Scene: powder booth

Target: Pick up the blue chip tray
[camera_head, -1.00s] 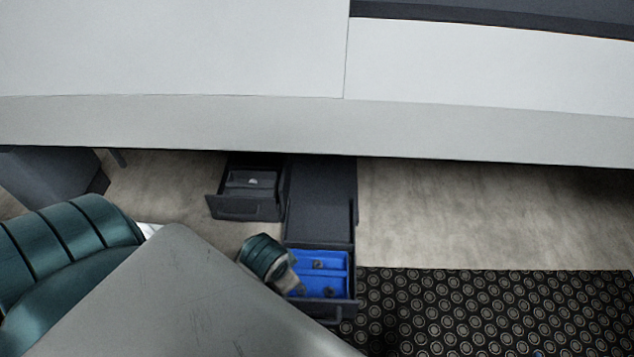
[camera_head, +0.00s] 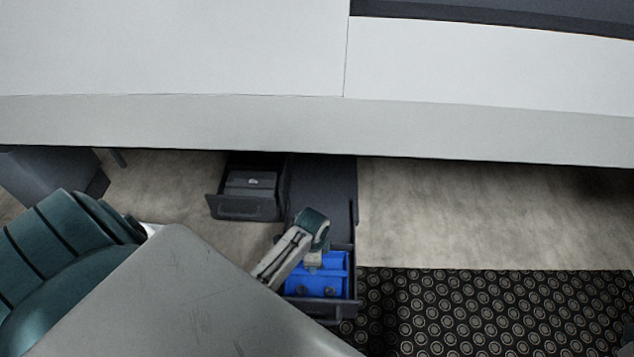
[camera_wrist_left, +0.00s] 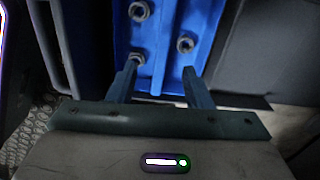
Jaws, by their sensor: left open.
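The blue chip tray (camera_head: 335,281) lies in the pulled-out lower-right drawer (camera_head: 330,308) of a dark cabinet, with several small metal pieces in it. In the left wrist view the tray (camera_wrist_left: 160,61) fills the upper middle, with nuts on its floor. My left gripper (camera_wrist_left: 162,80) is open, its two fingers apart and pointing at the tray. In the head view my left gripper (camera_head: 314,261) is over the tray's far part, and my arm hides its upper-left area. I cannot tell whether the fingers touch the tray. My right gripper is not in view.
The dark cabinet (camera_head: 342,185) stands under a large pale panel (camera_head: 200,122). Another open drawer (camera_head: 246,207) with a grey box in it is to the left. A black ringed mat (camera_head: 480,310) lies to the right.

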